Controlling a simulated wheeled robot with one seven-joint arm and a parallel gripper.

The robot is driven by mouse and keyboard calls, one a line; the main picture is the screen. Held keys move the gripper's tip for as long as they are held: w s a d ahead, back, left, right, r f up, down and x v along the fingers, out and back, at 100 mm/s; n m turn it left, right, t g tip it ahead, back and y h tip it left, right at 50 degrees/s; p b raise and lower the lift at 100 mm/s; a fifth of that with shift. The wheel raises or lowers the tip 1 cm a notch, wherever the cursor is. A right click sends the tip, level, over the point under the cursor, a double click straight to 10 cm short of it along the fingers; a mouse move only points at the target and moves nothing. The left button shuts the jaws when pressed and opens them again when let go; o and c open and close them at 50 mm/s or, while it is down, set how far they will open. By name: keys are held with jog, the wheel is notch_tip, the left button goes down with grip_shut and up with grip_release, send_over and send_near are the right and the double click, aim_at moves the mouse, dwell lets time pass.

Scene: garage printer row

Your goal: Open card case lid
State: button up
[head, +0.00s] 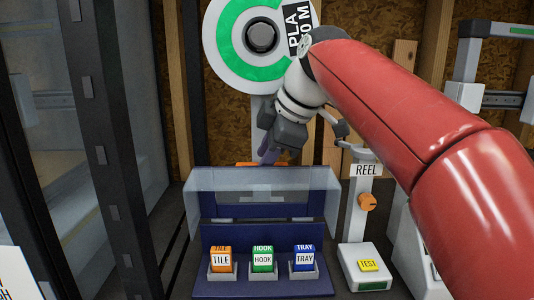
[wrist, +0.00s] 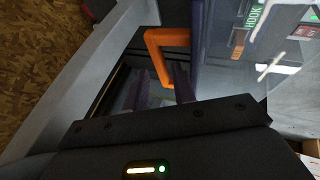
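The card case (head: 265,285) is dark blue and holds three labelled blocks: TILE (head: 221,263), HOOK (head: 263,262) and TRAY (head: 304,261). Its clear lid (head: 215,190) stands raised above and behind the blocks; its exact angle is hard to tell. The lid's orange handle (wrist: 165,38) shows in the wrist view; only a sliver shows above the lid in the head view. My gripper (head: 267,152) is behind the lid's top edge, at the handle. In the wrist view its purple fingers (wrist: 161,86) are apart, with one handle leg near the gap. Contact is unclear.
A large green-and-white spool (head: 228,55) is close behind my gripper. A REEL stand (head: 362,190) with an orange knob and a yellow TEST button (head: 369,265) stands right of the case. A dark perforated post (head: 100,155) is at left.

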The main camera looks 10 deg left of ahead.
jog(key=p+v, duration=0.1)
jog(key=v, duration=0.6)
jog(key=shift+d+r+p, duration=0.15)
jog(key=shift+r+p, duration=0.1)
jog(key=shift+p, duration=0.15)
jog(key=shift+s, duration=0.1)
jog(key=shift+d, duration=0.1)
